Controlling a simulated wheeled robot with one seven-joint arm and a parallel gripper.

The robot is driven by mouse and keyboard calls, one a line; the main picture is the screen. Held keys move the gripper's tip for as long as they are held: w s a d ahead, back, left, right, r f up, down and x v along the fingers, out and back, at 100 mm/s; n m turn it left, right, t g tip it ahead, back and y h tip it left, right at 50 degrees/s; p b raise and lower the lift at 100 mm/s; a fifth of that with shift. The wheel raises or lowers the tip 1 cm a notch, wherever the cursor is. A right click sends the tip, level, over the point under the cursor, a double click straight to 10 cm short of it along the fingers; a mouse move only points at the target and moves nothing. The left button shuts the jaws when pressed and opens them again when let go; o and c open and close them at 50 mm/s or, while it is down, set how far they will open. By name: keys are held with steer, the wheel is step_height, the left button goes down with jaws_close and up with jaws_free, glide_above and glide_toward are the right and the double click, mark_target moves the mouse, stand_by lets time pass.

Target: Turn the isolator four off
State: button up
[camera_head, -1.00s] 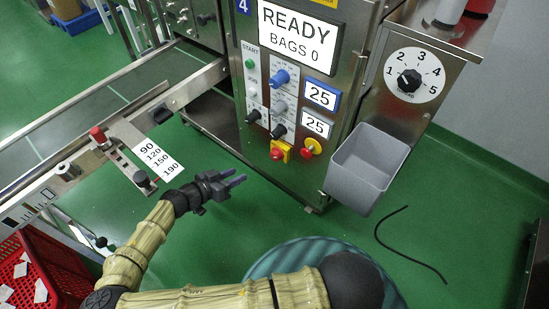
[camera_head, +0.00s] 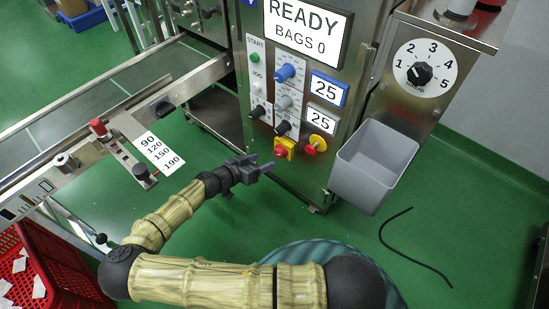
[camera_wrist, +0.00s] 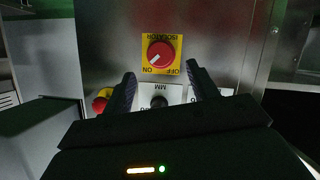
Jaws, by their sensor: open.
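The isolator (camera_head: 284,149) is a red knob on a yellow plate, low on the machine's front panel. In the wrist view the isolator (camera_wrist: 161,54) appears upside down, with ON and OFF on its plate. Its pale pointer mark slants toward ON. My gripper (camera_head: 268,167) is open and empty, just below and left of the isolator in the head view. In the wrist view my gripper (camera_wrist: 161,74) has its fingers spread on either side of the knob's line. The knob lies beyond the fingertips, and I see no contact.
A red emergency button (camera_head: 315,144) on yellow sits right of the isolator; it also shows in the wrist view (camera_wrist: 102,101). Black knobs (camera_head: 283,128) are just above. A grey bin (camera_head: 372,165) juts out at right. A conveyor guide (camera_head: 120,135) runs at left.

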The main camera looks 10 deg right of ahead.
mark_target(277, 155)
steer(key=b+x, duration=0.1)
steer(key=x, duration=0.6)
steer(key=shift+w+d+f+b, duration=0.1)
steer(key=shift+w+d+b, duration=0.1)
steer(key=shift+b, duration=0.15)
steer(key=c, duration=1)
